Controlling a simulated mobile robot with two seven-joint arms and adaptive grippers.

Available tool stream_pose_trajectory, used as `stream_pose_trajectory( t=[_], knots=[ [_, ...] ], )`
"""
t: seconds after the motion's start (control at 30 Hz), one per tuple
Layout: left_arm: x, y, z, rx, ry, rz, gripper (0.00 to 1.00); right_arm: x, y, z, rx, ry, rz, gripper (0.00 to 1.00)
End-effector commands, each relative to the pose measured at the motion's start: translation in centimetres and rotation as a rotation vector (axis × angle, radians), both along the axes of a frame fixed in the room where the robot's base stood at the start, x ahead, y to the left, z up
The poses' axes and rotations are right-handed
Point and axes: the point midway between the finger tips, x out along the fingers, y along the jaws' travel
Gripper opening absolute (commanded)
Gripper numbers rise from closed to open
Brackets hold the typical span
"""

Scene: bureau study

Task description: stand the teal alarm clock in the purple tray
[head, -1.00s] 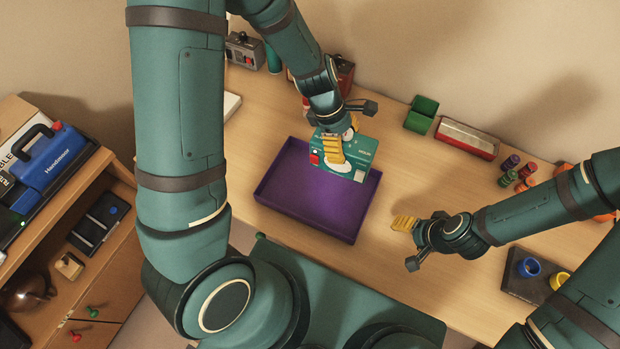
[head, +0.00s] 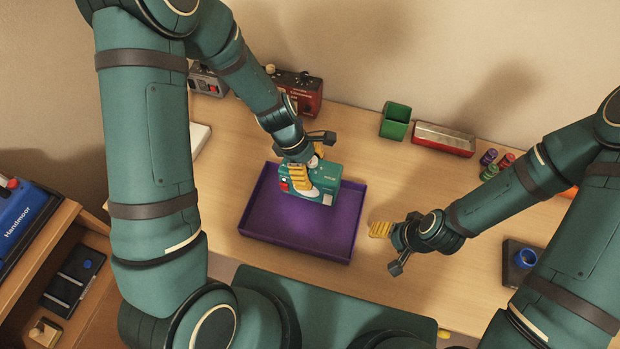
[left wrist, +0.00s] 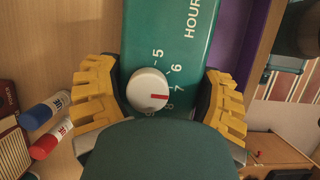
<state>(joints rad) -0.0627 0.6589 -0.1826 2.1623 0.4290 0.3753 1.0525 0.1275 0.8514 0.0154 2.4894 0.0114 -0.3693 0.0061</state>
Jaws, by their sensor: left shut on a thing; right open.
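The teal alarm clock (head: 327,182) is a boxy teal block with a red button and pale parts on its front. My left gripper (head: 307,180) is shut on it, with yellow fingers on both sides. In the left wrist view the clock (left wrist: 190,35) shows a white knob and hour markings between the fingers (left wrist: 160,100). The clock is over the back part of the purple tray (head: 300,225), and I cannot tell whether it touches the tray floor. The tray is otherwise empty. My right gripper (head: 387,242) is open and empty, right of the tray.
Behind stand a red device (head: 297,92), a grey device (head: 206,80), a green holder (head: 396,121) and a red-and-silver box (head: 444,139). Small coloured cylinders (head: 490,165) and a holder with a blue ring (head: 526,258) are at right. The desk between is clear.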

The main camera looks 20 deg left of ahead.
Motion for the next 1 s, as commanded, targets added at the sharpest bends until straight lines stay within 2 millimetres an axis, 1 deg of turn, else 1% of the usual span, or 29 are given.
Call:
stream_pose_trajectory(
  t=[0.2, 0.27, 0.53, 0.67, 0.7, 0.73, 1.0],
  knots=[
    [0.0, 0.0, -2.8, -0.001, 0.003, 0.001, 0.29, -0.2, 0.1, -0.8, 0.001, 0.005, 0.004, 0.67],
    [0.0, 0.0, -3.4, -0.001, 0.001, 0.001, 0.29, -0.3, 0.1, -0.9, 0.002, 0.006, 0.006, 0.67],
    [0.0, 0.0, -3.4, -0.001, -0.001, 0.0, 0.29, -0.3, 0.1, -0.8, 0.002, 0.006, 0.006, 0.67],
    [0.0, 0.0, -3.8, 0.0, 0.0, 0.0, 0.29, -0.4, 0.1, -1.1, 0.002, 0.008, 0.006, 0.67],
    [0.0, 0.0, -3.7, 0.0, 0.0, 0.0, 0.89, -0.4, 0.1, -1.0, 0.002, 0.008, 0.006, 0.67],
    [0.0, 0.0, -3.7, 0.0, 0.0, 0.0, 1.0, -0.4, 0.1, -1.0, 0.002, 0.008, 0.006, 0.67],
    [0.0, 0.0, -3.7, 0.0, 0.0, 0.0, 1.0, -0.3, 0.1, -1.0, 0.002, 0.007, 0.006, 0.67]
  ],
)
